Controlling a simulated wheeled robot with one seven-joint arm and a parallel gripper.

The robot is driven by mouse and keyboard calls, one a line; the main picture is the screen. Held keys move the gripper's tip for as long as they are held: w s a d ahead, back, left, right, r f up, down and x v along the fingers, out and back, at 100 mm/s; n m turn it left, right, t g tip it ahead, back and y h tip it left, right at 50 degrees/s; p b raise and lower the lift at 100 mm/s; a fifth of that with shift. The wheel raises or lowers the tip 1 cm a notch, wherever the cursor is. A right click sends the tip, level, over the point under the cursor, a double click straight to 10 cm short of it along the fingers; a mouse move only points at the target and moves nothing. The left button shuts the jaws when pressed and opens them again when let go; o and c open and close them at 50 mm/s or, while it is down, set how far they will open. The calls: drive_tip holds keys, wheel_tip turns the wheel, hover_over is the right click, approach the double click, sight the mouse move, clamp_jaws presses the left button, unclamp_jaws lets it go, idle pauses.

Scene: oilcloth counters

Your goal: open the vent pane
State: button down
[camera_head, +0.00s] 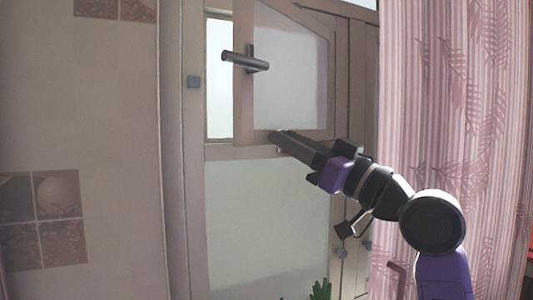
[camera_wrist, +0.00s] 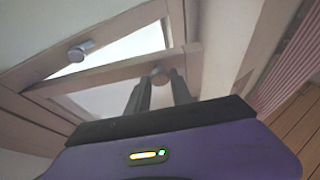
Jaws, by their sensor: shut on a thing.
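The vent pane (camera_head: 290,75) is the upper frosted pane in the wooden window frame. It stands at an angle to the frame, with a bright strip (camera_head: 219,80) along its left side. A dark lever handle (camera_head: 247,60) sits on its left stile, pointing left. My gripper (camera_head: 276,135) is at the pane's lower rail, below the handle. The handle also shows in the wrist view (camera_wrist: 80,50).
A larger frosted pane (camera_head: 265,220) lies below. A pink striped curtain (camera_head: 450,90) hangs to the right, close behind my arm. A tiled wall (camera_head: 100,120) stands at left. Green leaves (camera_head: 320,290) show at the bottom.

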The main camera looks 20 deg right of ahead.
drive_tip(key=shift+n+g+y, duration=0.4)
drive_tip(key=shift+n+y, duration=0.1)
drive_tip(key=shift+y, duration=0.4)
drive_tip(key=shift+s+d+r+b, duration=0.1)
drive_tip(key=shift+s+d+b, duration=0.65)
drive_tip(key=shift+s+d, duration=1.05)
drive_tip(key=shift+s+d+b, duration=0.75)
drive_tip(key=shift+s+d, duration=0.6)
drive_tip(key=shift+d, duration=0.8)
drive_tip(key=shift+s+d+r+b, duration=0.1)
drive_tip(key=shift+s+d+b, duration=0.65)
drive_tip(key=shift+s+d, duration=1.05)
drive_tip(key=shift+w+d, duration=0.2)
drive_tip(key=shift+w, duration=0.05)
drive_tip(key=c, duration=1.6)
unclamp_jaws()
drive_tip(key=shift+f, duration=0.1)
drive_tip(key=o, duration=0.4)
drive_tip(key=shift+w, duration=0.15)
drive_tip(key=shift+o, duration=0.2)
drive_tip(key=shift+f, duration=0.1)
drive_tip(key=shift+a, duration=0.25)
drive_tip(key=shift+f, duration=0.1)
